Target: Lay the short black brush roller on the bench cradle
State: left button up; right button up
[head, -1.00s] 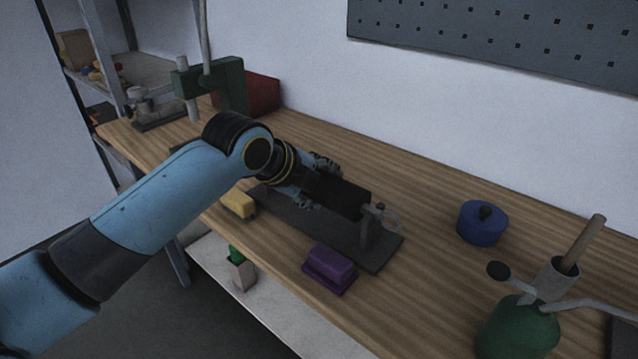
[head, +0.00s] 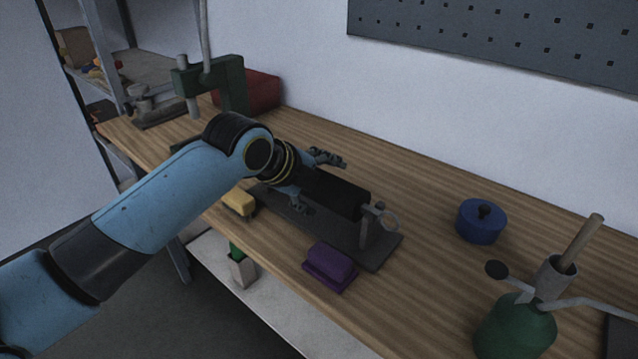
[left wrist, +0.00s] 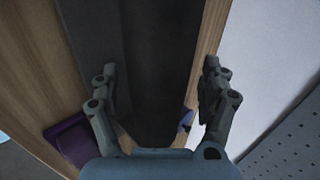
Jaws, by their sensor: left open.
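The short black brush roller (head: 338,193) lies on the bench cradle (head: 374,257), a dark base plate with a grey upright at its right end. The roller's right end rests at that upright; its left end is hidden behind my gripper and wrist. My left gripper (head: 312,182) is open, with one finger on each side of the roller. In the left wrist view the roller (left wrist: 160,70) runs between the spread fingers of the gripper (left wrist: 162,85), with gaps visible on both sides. My right gripper is not in view.
A purple block (head: 330,265) and a yellow block (head: 239,201) lie by the cradle's front side. A green press (head: 232,85) stands at the back left. The bench behind the cradle is clear.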

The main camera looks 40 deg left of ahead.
pick_arm(q)
jog(key=v, duration=1.2)
jog(key=shift+f, duration=0.1)
